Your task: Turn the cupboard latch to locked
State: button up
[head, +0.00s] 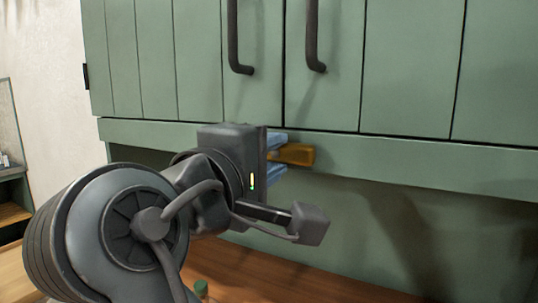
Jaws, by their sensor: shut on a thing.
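The green cupboard (400,60) has two doors with dark vertical handles, and a green rail (400,157) runs below them. The brass-coloured latch (298,154) sits on this rail just below the gap between the doors, and its visible part lies about horizontal, pointing right. My gripper (277,156) is at the latch, its bluish fingers above and below it, shut on it. The gripper body hides the latch's left part.
The left door handle (234,40) and right door handle (313,40) hang just above my gripper. A wooden counter (270,280) lies below, with a small green-topped object (201,288) partly hidden by my arm. A shelf unit (12,190) stands at the far left.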

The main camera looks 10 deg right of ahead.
grip_shut()
jog(key=shift+f, duration=0.1)
jog(key=m+b, duration=0.2)
jog(key=m, duration=0.1)
jog(key=shift+f+m, duration=0.1)
jog(key=shift+m, duration=0.3)
jog(key=m+b, duration=0.2)
jog(key=m, duration=0.2)
jog(key=shift+m+b, duration=0.3)
jog(key=shift+b, duration=0.1)
jog(key=m+b, duration=0.4)
jog(key=m, duration=0.1)
jog(key=shift+m+b, duration=1.3)
jog(key=shift+m, duration=0.8)
